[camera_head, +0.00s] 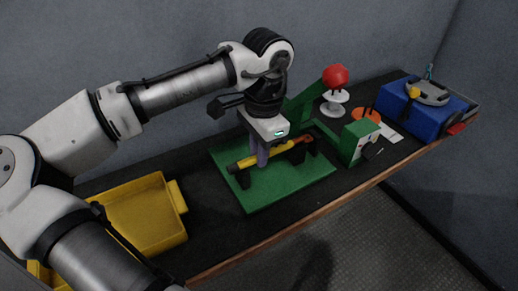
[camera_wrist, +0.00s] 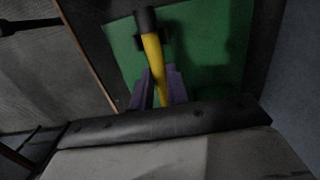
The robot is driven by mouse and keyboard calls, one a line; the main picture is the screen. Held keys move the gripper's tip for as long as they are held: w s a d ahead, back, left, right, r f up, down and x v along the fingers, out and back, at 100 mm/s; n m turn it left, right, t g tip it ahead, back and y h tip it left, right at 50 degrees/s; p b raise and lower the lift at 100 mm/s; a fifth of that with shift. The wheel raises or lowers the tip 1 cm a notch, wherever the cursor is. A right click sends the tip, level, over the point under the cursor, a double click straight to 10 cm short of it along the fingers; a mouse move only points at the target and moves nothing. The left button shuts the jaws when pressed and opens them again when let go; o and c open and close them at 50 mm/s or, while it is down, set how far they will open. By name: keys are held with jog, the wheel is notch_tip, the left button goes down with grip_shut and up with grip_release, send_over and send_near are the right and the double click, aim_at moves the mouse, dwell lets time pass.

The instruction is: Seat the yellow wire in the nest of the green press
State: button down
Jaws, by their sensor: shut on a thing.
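The yellow wire (camera_head: 277,149) is a short thick piece with a black end at the left and an orange-copper end at the right. It lies roughly level over the green base plate of the green press (camera_head: 297,192). My gripper (camera_head: 262,158) points down and is shut on the wire near its middle. In the wrist view the yellow wire (camera_wrist: 153,55) runs up from between the purple fingers of my gripper (camera_wrist: 158,88) to its black end. Dark supports stand near both ends of the wire; I cannot tell whether it rests in them.
The press has a green lever with a red knob (camera_head: 335,76) behind my gripper and a green block (camera_head: 358,142) at its right. A yellow bin (camera_head: 143,216) stands at the left. A blue box (camera_head: 424,112) stands at the far right. The bench's wooden front edge (camera_head: 290,232) is near.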

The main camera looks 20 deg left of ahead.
jog(key=c, duration=1.3)
grip_release()
jog(key=shift+f, duration=0.1)
notch_tip(320, 180, up, 14)
jog(key=shift+w+d+b, duration=0.3)
jog(key=shift+w+b, duration=0.05)
jog(key=shift+w, duration=0.05)
